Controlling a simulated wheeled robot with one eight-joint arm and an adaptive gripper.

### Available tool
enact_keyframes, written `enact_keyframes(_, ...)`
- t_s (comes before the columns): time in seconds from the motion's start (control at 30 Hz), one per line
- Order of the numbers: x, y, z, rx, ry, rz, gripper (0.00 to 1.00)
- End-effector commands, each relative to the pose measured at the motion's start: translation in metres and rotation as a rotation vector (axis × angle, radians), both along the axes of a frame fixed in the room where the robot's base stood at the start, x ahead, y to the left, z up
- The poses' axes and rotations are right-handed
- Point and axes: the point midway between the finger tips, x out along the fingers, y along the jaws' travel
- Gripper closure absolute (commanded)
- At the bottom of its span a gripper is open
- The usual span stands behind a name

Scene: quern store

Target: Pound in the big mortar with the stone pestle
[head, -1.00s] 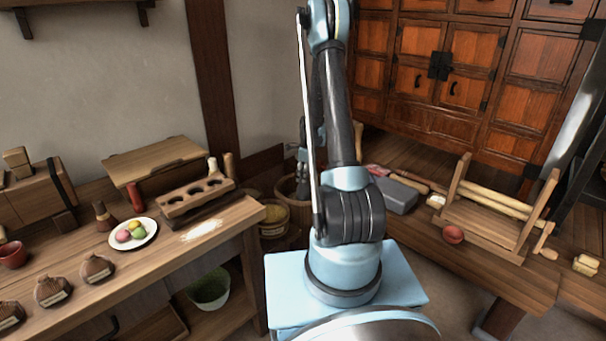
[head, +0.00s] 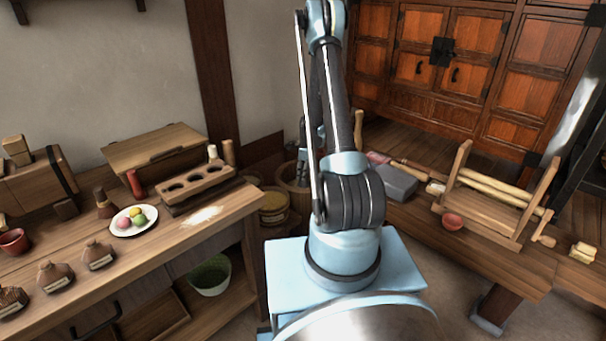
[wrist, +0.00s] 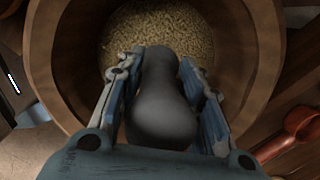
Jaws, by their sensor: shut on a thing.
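The big mortar, a round wooden tub (wrist: 258,65), holds pale grain (wrist: 190,28) in the wrist view. In the head view, the mortar (head: 291,191) stands on the floor between the benches, partly hidden by my arm. My gripper (wrist: 168,70) is shut on the dark grey stone pestle (wrist: 162,115), one finger on each side. The pestle points down over the mortar's opening. I cannot tell whether its far end touches the grain. In the head view, my gripper (head: 302,158) is small and mostly behind my arm.
A bench (head: 215,235) on the left bears a plate (head: 122,231) of coloured balls and a wooden mould (head: 195,183). A smaller tub (head: 272,216) stands close to the mortar. A low bench (head: 500,265) on the right bears a wooden frame and a grey block (head: 393,181).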

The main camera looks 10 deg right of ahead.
Motion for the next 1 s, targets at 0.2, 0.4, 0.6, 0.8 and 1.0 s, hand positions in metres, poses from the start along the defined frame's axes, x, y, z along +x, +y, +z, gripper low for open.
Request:
enact_keyframes(0.2,0.0,0.0,0.01,0.0,0.0,0.0,1.0)
enact_keyframes(0.4,0.0,0.0,0.038,0.0,0.0,0.0,1.0)
enact_keyframes(0.6,0.0,0.0,0.066,0.0,0.0,0.0,1.0)
enact_keyframes(0.8,0.0,0.0,0.08,0.0,0.0,0.0,1.0)
enact_keyframes(1.0,0.0,0.0,0.08,0.0,0.0,0.0,1.0)
